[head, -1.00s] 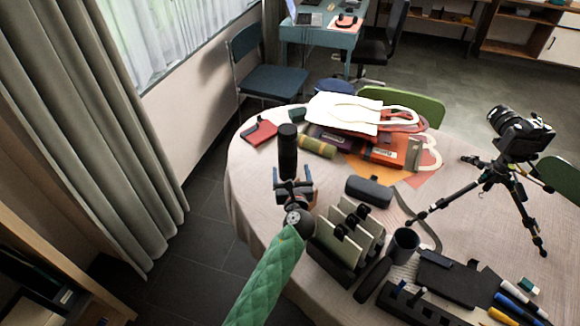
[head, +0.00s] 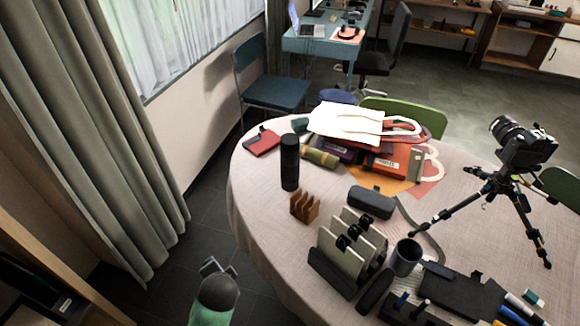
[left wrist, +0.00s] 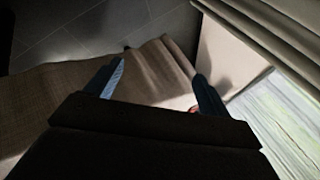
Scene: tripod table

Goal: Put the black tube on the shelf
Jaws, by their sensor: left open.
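The black tube (head: 289,162) stands upright on the tablecloth near the table's left edge. My left gripper (head: 218,266) is open and empty, low at the bottom left beyond the table's edge and well apart from the tube. Its two spread fingers also show in the left wrist view (left wrist: 158,85), with nothing between them; the tube cannot be made out there. A wooden shelf unit (head: 60,262) with dark contents is partly in view at the lower left. My right gripper is out of view.
A small brown wooden rack (head: 304,205) stands just in front of the tube, and a green roll (head: 320,157) lies to its right. A grey file rack (head: 350,250), a dark cup (head: 405,257) and a camera tripod (head: 500,190) are farther right. Open floor lies left of the table.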

